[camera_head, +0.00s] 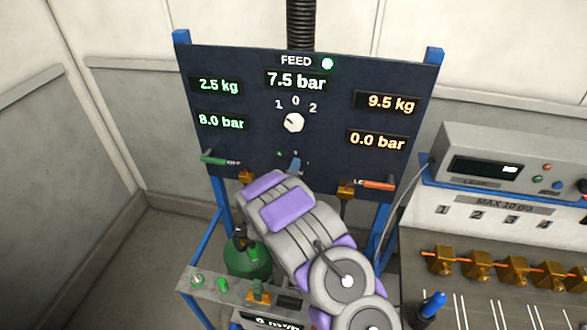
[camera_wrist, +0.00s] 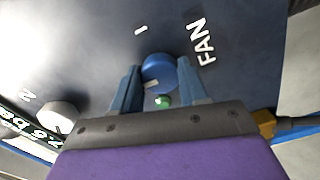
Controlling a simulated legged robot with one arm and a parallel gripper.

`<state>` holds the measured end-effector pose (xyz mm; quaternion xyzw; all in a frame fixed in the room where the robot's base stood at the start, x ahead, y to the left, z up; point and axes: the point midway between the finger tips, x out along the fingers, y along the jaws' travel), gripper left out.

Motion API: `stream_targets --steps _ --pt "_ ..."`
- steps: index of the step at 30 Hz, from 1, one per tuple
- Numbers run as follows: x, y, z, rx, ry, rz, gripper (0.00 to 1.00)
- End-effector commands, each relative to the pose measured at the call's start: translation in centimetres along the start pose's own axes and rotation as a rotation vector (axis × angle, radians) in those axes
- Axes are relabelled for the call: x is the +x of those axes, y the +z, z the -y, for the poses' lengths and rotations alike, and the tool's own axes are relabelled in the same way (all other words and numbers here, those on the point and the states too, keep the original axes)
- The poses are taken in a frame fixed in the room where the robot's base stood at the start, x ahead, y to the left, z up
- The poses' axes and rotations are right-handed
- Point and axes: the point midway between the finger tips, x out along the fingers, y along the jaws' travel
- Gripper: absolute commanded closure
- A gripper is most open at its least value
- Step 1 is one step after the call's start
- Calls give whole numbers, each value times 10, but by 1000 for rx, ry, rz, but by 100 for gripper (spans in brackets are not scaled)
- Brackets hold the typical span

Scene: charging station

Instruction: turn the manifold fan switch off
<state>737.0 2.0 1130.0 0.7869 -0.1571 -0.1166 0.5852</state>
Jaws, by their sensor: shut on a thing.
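The fan switch is a round blue knob (camera_wrist: 159,70) on the dark panel, beside the word FAN in the wrist view. A short white mark shows on its lower left edge. An "I" mark stands at its upper left, and a small green lamp (camera_wrist: 163,101) is lit just below it. My gripper (camera_wrist: 158,66) is shut on the knob, with one blue finger on each side. In the head view my arm reaches up to the lower middle of the panel (camera_head: 235,105), and my blue fingertips (camera_head: 295,165) show there. The arm and fingers hide most of the switch in that view.
A white selector knob (camera_head: 293,123) marked 1, 0, 2 sits above my fingers. A green lever (camera_head: 213,160) and an orange lever (camera_head: 378,185) flank the panel. A green cylinder (camera_head: 245,258) stands below left. A bench with several brass valves (camera_head: 478,265) is at right.

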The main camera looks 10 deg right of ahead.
Motion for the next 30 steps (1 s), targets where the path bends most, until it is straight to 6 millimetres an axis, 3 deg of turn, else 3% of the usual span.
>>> stream_targets --steps 18,19,27,30 --pt "0 -3 1 -46 -2 -7 87" --pt "0 -3 1 -46 -2 -7 56" --pt "-1 -2 0 -44 -1 -4 31" --pt "-1 -1 0 -44 0 -3 31"
